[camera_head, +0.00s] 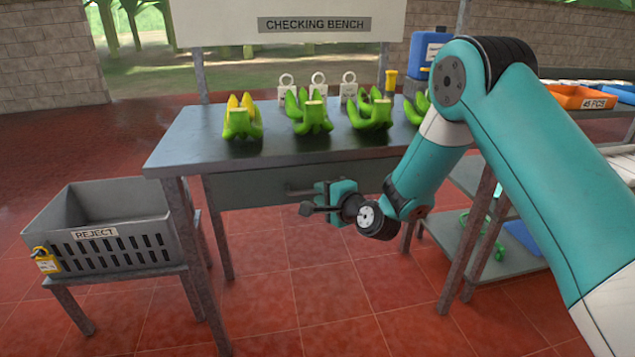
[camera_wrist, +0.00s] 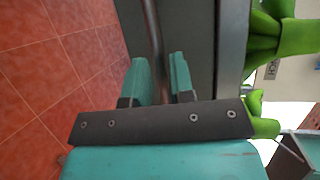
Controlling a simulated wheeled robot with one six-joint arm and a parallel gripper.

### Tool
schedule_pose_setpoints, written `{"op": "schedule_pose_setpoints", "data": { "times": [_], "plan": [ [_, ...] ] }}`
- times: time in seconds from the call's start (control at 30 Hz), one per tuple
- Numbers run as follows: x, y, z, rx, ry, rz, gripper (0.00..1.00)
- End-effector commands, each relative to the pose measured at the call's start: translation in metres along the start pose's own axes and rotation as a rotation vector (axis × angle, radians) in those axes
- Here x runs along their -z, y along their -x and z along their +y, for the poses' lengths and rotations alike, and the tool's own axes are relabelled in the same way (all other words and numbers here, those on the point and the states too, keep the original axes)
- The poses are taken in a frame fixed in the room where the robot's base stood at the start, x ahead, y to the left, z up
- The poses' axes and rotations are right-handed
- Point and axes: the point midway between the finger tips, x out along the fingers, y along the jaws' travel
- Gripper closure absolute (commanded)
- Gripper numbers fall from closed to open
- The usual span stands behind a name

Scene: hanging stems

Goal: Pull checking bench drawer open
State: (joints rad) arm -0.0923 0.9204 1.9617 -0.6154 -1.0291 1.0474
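The checking bench (camera_head: 190,140) is a grey table, and its drawer (camera_head: 245,189) is a wide grey front under the top that looks closed. The drawer's bar handle (camera_head: 298,189) is partly hidden behind my gripper (camera_head: 316,199). In the wrist view the handle bar (camera_wrist: 153,35) runs up from between the two teal fingers of my gripper (camera_wrist: 160,75). The fingers are apart, with a visible gap beside the bar, so I see no grip on it. The drawer front (camera_wrist: 185,35) lies just right of the bar there.
Several green banana bunches (camera_head: 312,118) and white tags stand on the bench. A grey REJECT crate (camera_head: 105,240) sits on a low stand at left. A shelf with an orange crate (camera_head: 580,98) is at right. The red tiled floor before the drawer is clear.

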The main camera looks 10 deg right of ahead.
Motion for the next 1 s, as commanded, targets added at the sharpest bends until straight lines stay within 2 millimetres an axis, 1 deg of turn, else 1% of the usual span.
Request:
{"op": "schedule_pose_setpoints", "data": {
  "times": [0.03, 0.1, 0.2, 0.33, 0.53, 0.57, 0.6, 0.63, 0.67, 1.0],
  "plan": [
    [-0.001, -0.007, -0.001, 0.001, 0.002, -0.003, 0.78],
    [-0.001, -0.015, 0.000, 0.000, 0.001, -0.003, 0.78],
    [0.000, -0.023, 0.000, -0.001, 0.000, -0.001, 0.78],
    [0.000, -0.026, 0.000, 0.000, -0.001, 0.000, 0.78],
    [0.000, -0.026, 0.001, -0.001, -0.001, 0.000, 0.78],
    [0.000, -0.026, 0.001, -0.001, -0.001, 0.000, 0.82],
    [0.000, -0.026, 0.001, -0.001, -0.001, 0.000, 0.91],
    [0.000, -0.026, 0.001, -0.001, -0.001, 0.000, 0.98],
    [0.000, -0.026, 0.001, -0.001, -0.001, 0.000, 1.00],
    [0.000, -0.026, 0.001, -0.002, -0.001, 0.000, 1.00]
  ]
}}
